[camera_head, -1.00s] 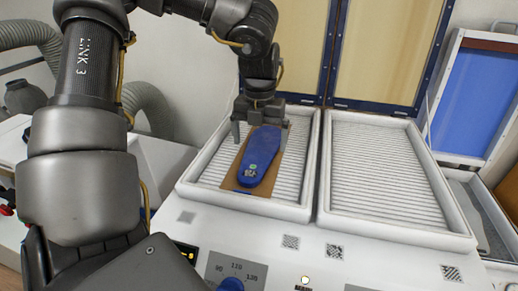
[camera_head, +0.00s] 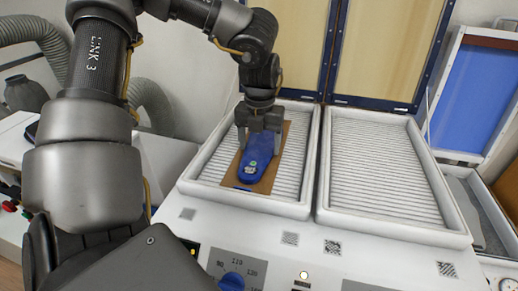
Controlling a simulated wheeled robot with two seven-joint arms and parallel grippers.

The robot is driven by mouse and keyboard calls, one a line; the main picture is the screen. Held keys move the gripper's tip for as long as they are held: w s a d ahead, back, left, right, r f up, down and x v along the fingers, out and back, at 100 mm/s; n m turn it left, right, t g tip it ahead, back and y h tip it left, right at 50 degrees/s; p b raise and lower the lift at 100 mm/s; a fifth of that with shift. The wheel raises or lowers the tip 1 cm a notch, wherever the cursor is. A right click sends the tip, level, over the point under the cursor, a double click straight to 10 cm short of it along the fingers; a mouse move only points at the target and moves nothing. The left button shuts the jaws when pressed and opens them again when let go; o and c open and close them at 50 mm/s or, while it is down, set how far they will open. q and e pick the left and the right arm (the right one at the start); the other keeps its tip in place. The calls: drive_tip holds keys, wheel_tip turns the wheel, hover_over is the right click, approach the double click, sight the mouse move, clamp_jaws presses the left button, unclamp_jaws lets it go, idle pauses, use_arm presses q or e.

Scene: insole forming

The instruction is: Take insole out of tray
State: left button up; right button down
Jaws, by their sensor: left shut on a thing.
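A blue insole (camera_head: 255,170) lies on a brown board (camera_head: 270,181) in the left ribbed tray (camera_head: 207,183) of the white machine. My left gripper (camera_head: 259,147) reaches down from above with a finger on each side of the insole. It is shut on the insole near its far part. The gripper covers the insole's far end. The insole still looks flat over the board; I cannot tell whether it touches it. My right gripper is not in view.
A second ribbed tray (camera_head: 383,173) on the right is empty. Raised tan lids (camera_head: 375,50) stand behind both trays. A control panel with a blue knob (camera_head: 231,282) is in front. A blue framed panel (camera_head: 482,95) stands at the right.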

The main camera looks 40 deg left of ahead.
use_arm(q)
drive_tip(key=shift+w+r+b, duration=0.1)
drive_tip(key=shift+r+b, duration=0.2)
drive_tip(key=shift+r, duration=0.3)
drive_tip(key=s+a+r+b, duration=0.3)
drive_tip(key=s+r+b, duration=0.2)
drive_tip(key=s+r, duration=0.6)
drive_tip(key=s, duration=0.2)
drive_tip(key=shift+s+a+r, duration=0.25)
drive_tip(key=shift+s+r, duration=0.15)
drive_tip(key=shift+s, duration=0.1)
